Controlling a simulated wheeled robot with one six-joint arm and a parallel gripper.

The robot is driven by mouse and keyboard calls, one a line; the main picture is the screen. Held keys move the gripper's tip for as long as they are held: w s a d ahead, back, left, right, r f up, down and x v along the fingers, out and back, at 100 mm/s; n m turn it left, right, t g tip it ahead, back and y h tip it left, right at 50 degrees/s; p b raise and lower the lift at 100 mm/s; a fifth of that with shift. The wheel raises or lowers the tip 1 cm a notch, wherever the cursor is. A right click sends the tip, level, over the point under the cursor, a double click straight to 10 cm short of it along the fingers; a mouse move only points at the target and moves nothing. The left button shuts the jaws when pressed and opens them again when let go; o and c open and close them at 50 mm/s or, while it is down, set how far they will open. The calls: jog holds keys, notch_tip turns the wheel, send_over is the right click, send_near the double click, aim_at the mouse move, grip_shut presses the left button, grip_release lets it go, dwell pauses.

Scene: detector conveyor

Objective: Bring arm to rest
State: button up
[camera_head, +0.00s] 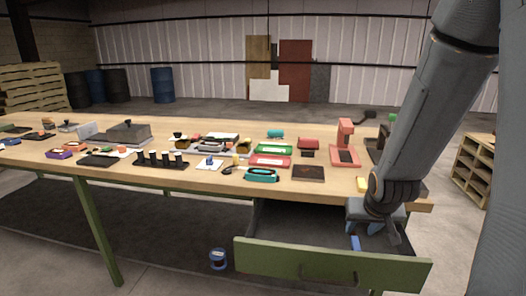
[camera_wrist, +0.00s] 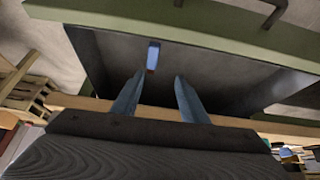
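In the head view my gripper (camera_head: 378,238) hangs from my arm at the right, pointing down over the open drawer (camera_head: 330,262) at the front of the workbench. A small blue block (camera_wrist: 153,55) lies in the drawer, beyond the fingertips in the wrist view and apart from them. It also shows in the head view (camera_head: 355,243), just left of the fingers.
The wooden workbench (camera_head: 225,182) holds several trays, tools and small devices. A red stand (camera_head: 345,150) is near my arm. A blue can (camera_head: 218,259) stands on the floor left of the drawer. A wooden shelf (camera_head: 476,165) is at the right.

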jog(key=s+a+r+n+g+y, duration=0.1)
jog(key=s+a+g, duration=0.4)
jog(key=s+a, duration=0.8)
jog(key=s+r+n, duration=0.1)
jog(key=s, duration=0.1)
jog(key=shift+s+a+r+n+g+y, duration=0.25)
jog(key=shift+s+r+n+g+y, duration=0.05)
jog(key=shift+n+g, duration=0.1)
